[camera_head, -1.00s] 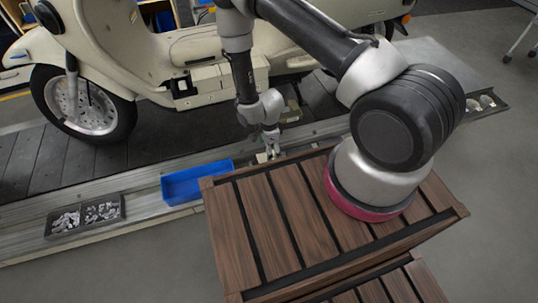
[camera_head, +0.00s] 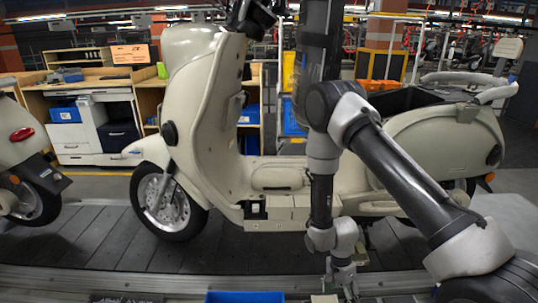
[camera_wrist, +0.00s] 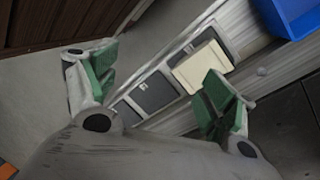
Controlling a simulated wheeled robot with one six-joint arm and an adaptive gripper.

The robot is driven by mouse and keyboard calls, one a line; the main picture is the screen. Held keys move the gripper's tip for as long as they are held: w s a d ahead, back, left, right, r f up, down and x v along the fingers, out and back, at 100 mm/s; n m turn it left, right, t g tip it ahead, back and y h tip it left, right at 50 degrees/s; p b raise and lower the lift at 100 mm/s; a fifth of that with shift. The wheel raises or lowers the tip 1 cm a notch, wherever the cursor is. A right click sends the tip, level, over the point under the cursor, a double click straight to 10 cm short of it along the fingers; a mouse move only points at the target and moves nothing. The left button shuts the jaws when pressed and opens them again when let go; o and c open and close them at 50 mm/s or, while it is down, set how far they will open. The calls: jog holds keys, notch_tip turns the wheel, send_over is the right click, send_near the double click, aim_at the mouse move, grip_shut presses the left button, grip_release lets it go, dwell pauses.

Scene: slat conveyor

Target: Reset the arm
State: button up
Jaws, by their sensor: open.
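My gripper (camera_head: 342,284) hangs pointing down at the bottom of the head view, in front of the cream scooter (camera_head: 215,110) and right of a blue bin (camera_head: 245,297). In the wrist view my gripper (camera_wrist: 160,86) has its green-padded fingers spread wide apart. Nothing is held between them. A cream block (camera_wrist: 202,67) and dark grey pieces (camera_wrist: 155,92) lie on or along the metal rail beneath, not in its grasp.
The dark slat conveyor (camera_head: 95,240) carries the scooter. Another scooter (camera_head: 22,160) stands at left. Shelves and a workbench (camera_head: 95,90) stand behind.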

jog(key=s+d+r+n+t, duration=0.2)
jog(key=s+d+r+n, duration=0.2)
jog(key=r, duration=1.3)
jog(key=s+d+r+n+t, duration=0.2)
jog(key=s+d+r+n, duration=0.2)
jog(key=r, duration=1.4)
jog(key=s+d+r+n+t+y, duration=0.1)
jog(key=s+d+r+n, duration=0.3)
jog(key=r, duration=1.3)
jog(key=shift+s+d+r+t, duration=0.4)
jog(key=shift+s+t, duration=0.25)
jog(key=shift+t, duration=0.25)
